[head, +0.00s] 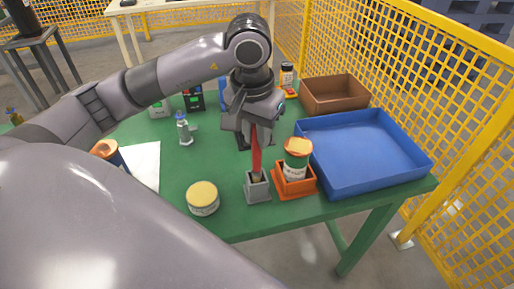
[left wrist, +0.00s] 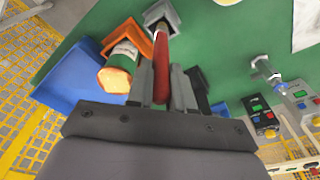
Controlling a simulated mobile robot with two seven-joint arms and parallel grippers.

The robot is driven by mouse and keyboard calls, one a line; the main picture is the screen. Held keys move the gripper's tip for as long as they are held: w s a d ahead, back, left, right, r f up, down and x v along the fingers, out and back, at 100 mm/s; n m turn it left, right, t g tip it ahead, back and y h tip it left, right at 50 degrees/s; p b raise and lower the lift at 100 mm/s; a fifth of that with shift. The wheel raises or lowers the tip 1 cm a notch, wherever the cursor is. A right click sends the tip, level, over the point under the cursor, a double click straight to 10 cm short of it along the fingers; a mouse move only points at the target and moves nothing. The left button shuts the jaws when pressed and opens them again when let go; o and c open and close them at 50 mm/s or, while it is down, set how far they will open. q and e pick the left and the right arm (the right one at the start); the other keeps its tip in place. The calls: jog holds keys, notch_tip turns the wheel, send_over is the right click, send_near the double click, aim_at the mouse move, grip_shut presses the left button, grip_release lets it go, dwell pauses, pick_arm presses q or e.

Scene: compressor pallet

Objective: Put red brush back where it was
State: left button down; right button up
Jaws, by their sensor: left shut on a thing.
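The red brush (head: 257,152) is upright with its red handle on top. Its lower end is at the grey square holder (head: 257,188) and seems to be inside it. My left gripper (head: 258,125) is above the holder and shut on the upper part of the handle. In the left wrist view the red brush (left wrist: 161,66) runs between the fingers of my left gripper (left wrist: 162,85) toward the grey holder (left wrist: 161,14). The bristles are mostly hidden by the holder. My right gripper is not in view.
An orange holder (head: 296,190) with a green and orange can (head: 297,160) stands close right of the grey holder. A round tin (head: 202,197) is to the left. A blue tray (head: 365,150) and a brown box (head: 335,93) lie right. Yellow fencing (head: 440,90) borders the table.

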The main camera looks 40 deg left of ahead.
pick_arm(q)
send_over(257, 169)
jog(key=shift+w+a+f, duration=0.15)
jog(key=shift+w+f, duration=0.05)
jog(key=shift+f, duration=0.9)
jog(key=shift+w+a+f, duration=0.15)
jog(key=shift+w+f, duration=0.05)
jog(key=shift+f, duration=0.9)
jog(key=shift+f, duration=0.15)
jog(key=c, duration=1)
grip_release()
jog(key=shift+r, duration=0.3)
jog(key=r, duration=0.4)
jog(key=s+r, duration=0.1)
jog(key=r, duration=0.6)
jog(key=shift+s+d+r, duration=0.1)
jog(key=shift+s+r, duration=0.1)
jog(key=shift+r, duration=0.15)
